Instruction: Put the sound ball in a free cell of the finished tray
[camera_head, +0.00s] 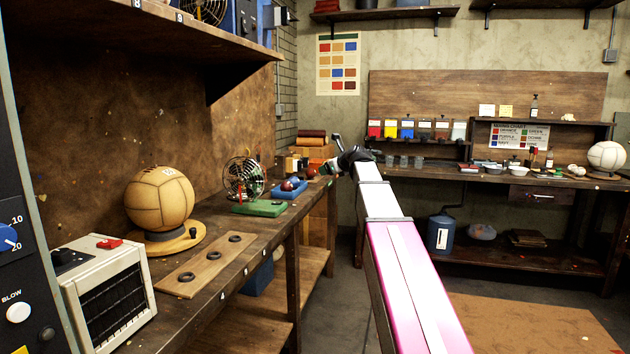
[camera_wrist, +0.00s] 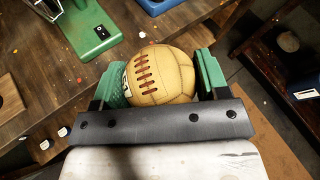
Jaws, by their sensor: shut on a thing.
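My gripper (camera_head: 331,167) is at the far end of my outstretched arm in the head view, small and partly hidden by the wrist. In the wrist view its green-padded fingers (camera_wrist: 165,82) are shut on a tan leather ball (camera_wrist: 165,70) with brown lacing. A dark mark shows at the ball's left edge, partly covered by a pad. The ball is held over the bench's edge area. A blue tray (camera_head: 289,193) with dark red balls (camera_head: 287,186) stands on the left bench. I cannot tell whether it is the finished tray or whether it has free cells.
Nearer are a wooden board (camera_head: 211,265) with dark rings, a large ball (camera_head: 159,198) on a stand and a heater-like box (camera_head: 108,290). A back bench (camera_head: 490,178) holds cups and bowls.

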